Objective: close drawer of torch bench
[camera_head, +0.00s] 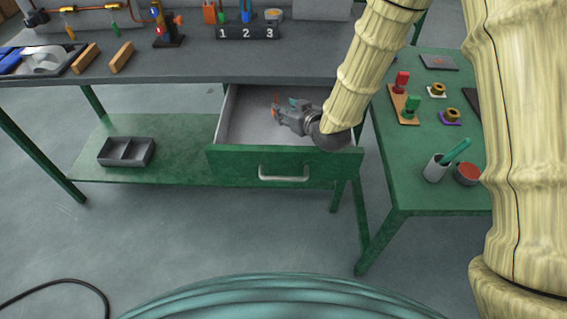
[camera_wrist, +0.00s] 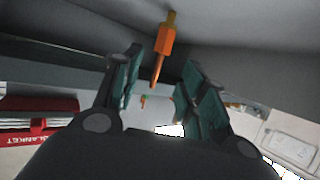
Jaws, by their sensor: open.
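The torch bench (camera_head: 180,66) has a drawer with a green front (camera_head: 225,162) and a pale handle (camera_head: 284,175). The drawer stands pulled out, its grey inside showing in the head view. My gripper (camera_head: 280,110) is over or inside the open drawer, behind its front panel, with the wrist above the panel's right part. In the wrist view my gripper (camera_wrist: 157,75) has its two fingers spread and nothing held between them. An orange pointed tool (camera_wrist: 163,45) shows just beyond the fingertips, near a grey surface. Whether it touches a finger I cannot tell.
A green side table (camera_head: 408,185) stands close on the right, with a cup (camera_head: 435,168) and a red-topped tin (camera_head: 467,174). The floor in front of the drawer is clear.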

